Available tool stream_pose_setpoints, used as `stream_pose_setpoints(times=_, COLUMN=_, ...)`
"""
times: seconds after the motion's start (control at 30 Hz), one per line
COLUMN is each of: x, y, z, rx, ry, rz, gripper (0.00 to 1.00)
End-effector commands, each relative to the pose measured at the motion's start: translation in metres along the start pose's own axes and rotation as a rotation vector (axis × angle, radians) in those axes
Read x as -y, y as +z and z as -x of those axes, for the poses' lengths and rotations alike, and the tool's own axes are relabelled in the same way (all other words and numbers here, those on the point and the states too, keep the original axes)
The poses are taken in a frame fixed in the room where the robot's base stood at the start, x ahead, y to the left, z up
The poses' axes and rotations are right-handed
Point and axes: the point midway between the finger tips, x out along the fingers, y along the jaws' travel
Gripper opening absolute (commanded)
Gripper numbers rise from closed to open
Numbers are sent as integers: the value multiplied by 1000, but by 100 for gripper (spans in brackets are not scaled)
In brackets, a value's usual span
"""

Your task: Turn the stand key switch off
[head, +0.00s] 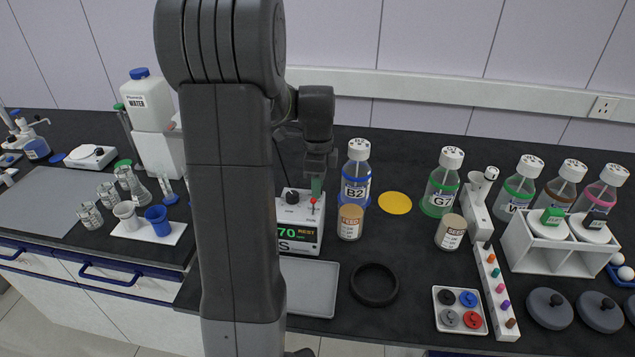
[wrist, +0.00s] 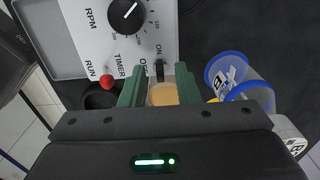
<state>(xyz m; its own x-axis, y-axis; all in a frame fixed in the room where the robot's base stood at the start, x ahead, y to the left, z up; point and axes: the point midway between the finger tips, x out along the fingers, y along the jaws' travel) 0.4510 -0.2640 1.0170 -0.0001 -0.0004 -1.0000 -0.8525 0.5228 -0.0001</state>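The stand (head: 299,222) is a white box with a black knob and a lit display showing "70" and "REST". In the wrist view its panel (wrist: 85,35) carries an RPM knob (wrist: 127,15), a red-tipped RUN/TIMER lever (wrist: 106,82) and a small black key switch (wrist: 160,70) with ON and OFF marks. The key lies lengthwise toward the ON mark. My gripper (wrist: 160,80) is open, with its green fingers on either side of the key near its end; contact cannot be told. In the head view my gripper (head: 317,187) is over the stand's right part, hiding the key.
Bottle B2 (head: 356,175) and a seed jar (head: 350,222) stand close right of the stand. A grey tray (head: 310,288) and a black ring (head: 374,285) lie in front.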

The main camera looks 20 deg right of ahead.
Motion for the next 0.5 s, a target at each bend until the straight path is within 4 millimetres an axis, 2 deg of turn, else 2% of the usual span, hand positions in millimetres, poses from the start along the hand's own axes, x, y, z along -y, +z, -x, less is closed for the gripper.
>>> stream_pose_setpoints(times=0.17, x=0, y=0, z=0, rx=0, ry=0, rz=0, gripper=29)
stream_pose_setpoints(times=0.3, x=0, y=0, z=0, rx=0, ry=0, rz=0, gripper=4)
stream_pose_setpoints(times=0.33, x=0, y=0, z=0, rx=0, ry=0, rz=0, gripper=0)
stream_pose_setpoints(times=0.5, x=0, y=0, z=0, rx=0, ry=0, rz=1, gripper=0)
